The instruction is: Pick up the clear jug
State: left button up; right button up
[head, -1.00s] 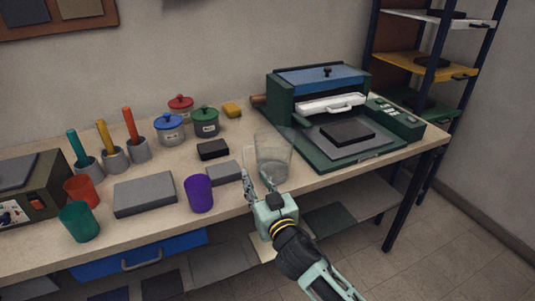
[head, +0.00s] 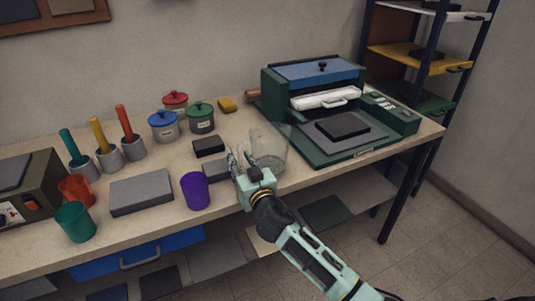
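The clear jug (head: 270,150) stands upright on the table, in front of the left edge of the green press. It is see-through, so its outline is faint. My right gripper (head: 241,156) is at the left front side of the jug, with its fingers pointing to the back. The fingers are apart and nothing shows held between them. One finger overlaps the jug's left edge in the picture; I cannot tell whether it touches. My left gripper is out of view.
A purple cup (head: 195,190), a grey block (head: 217,168) and a black block (head: 208,146) stand left of the gripper. The green press (head: 313,98) stands behind and right of the jug. Lidded pots (head: 201,118) stand further back. The table's front edge runs under my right arm.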

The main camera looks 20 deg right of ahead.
grip_shut()
dwell(0.4)
jog(key=shift+r, duration=0.2)
